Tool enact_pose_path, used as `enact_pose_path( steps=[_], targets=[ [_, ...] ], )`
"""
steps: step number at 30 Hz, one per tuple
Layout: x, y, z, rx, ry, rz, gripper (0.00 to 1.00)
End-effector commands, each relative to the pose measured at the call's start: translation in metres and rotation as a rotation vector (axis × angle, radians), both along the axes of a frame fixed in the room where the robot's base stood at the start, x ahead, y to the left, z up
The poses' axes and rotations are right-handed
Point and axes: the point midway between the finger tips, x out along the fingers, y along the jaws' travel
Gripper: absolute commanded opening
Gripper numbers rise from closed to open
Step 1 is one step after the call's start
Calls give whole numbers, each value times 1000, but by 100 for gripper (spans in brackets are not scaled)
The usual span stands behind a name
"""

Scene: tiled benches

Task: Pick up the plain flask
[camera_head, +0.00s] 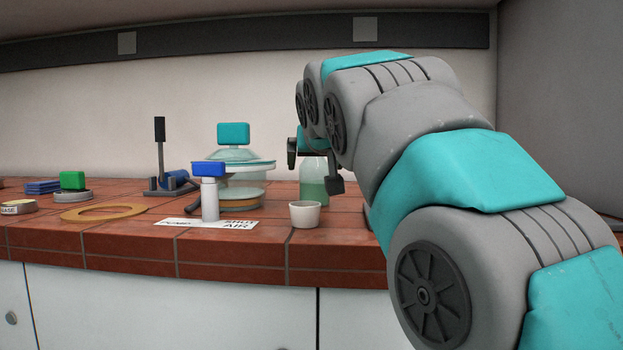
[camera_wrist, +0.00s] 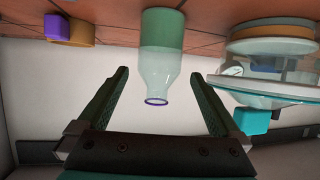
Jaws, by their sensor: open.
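The plain flask is a clear bottle with green contents in its lower part. It stands on the tiled bench behind the white cup, partly hidden by my gripper, in the head view (camera_head: 314,183). In the wrist view the flask (camera_wrist: 160,62) appears upside down, its ringed mouth pointing toward my gripper. My gripper (camera_wrist: 164,72) is open, one green finger to each side of the flask with clear gaps, touching neither side. In the head view my gripper (camera_head: 315,165) is at the flask's upper part.
A white cup (camera_head: 305,214) stands in front of the flask. A glass vessel with a teal knob (camera_head: 234,133) and a blue-topped white post (camera_head: 210,198) stand to the left. A purple block (camera_wrist: 57,27) and an orange piece (camera_wrist: 82,33) show in the wrist view.

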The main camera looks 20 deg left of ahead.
Motion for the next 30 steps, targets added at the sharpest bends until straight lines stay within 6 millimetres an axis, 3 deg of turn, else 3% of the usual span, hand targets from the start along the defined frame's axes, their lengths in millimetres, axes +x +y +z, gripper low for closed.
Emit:
enact_pose_path(
  steps=[16,24,30],
  targets=[
    [31,15,-16,-2,1,2,100],
    [58,27,-28,-1,4,0,100],
    [66,29,-30,0,0,0,100]
  ],
)
